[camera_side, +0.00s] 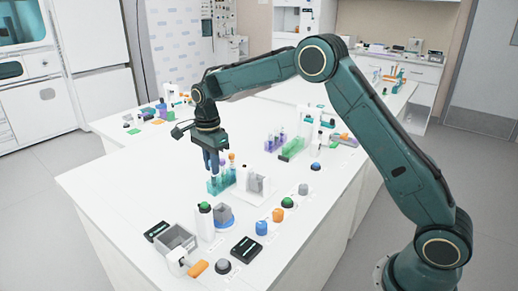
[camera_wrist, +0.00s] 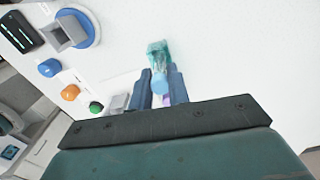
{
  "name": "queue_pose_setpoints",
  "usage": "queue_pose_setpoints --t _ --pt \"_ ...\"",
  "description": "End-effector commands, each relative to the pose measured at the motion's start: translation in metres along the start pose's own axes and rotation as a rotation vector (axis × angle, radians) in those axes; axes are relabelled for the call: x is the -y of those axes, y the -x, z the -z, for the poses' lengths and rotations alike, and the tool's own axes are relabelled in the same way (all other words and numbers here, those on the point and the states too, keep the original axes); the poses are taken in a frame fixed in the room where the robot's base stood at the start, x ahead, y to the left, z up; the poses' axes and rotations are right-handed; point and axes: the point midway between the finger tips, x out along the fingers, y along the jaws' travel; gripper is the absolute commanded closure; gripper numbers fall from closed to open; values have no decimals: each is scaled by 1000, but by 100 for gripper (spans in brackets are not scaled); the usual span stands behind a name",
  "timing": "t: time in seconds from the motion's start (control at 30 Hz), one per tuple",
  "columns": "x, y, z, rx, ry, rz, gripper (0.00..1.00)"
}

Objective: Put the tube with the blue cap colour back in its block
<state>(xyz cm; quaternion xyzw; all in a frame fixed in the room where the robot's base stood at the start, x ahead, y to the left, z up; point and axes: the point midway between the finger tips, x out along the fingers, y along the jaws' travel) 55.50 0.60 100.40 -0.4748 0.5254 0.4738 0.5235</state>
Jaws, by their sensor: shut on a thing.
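My gripper (camera_side: 213,166) points down over the near-left part of the white bench. In the wrist view my gripper (camera_wrist: 161,82) is shut on the blue-capped tube (camera_wrist: 159,86), with one finger on each side of the cap. A translucent teal block (camera_side: 221,184) stands right under the fingers. The teal block (camera_wrist: 157,48) also shows just beyond the cap in the wrist view. An orange-capped tube (camera_side: 232,157) stands at the block's right. The fingers hide most of the held tube in the side view, so I cannot tell how deep it sits in the block.
A white and grey holder (camera_side: 257,184) stands close right of the block. A green-capped white bottle (camera_side: 205,221), a grey bin (camera_side: 176,238) and a black device (camera_side: 245,250) are in front. A rack with purple tubes (camera_side: 275,141) stands behind. Bench left of the block is clear.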

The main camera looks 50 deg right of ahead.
Motion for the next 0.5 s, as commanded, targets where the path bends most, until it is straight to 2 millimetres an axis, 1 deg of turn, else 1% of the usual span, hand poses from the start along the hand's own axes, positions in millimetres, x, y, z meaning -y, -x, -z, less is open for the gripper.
queue_pose_setpoints --t 0.27,0.3,0.37,0.4,0.43,0.5 --pt "0 -1 0 0 0 0 98" --pt "0 0 0 0 0 0 78" --pt "0 0 0 0 0 0 67" --pt "0 0 0 0 0 0 59" --pt "0 0 0 0 0 0 57" --pt "0 0 0 0 0 0 57"
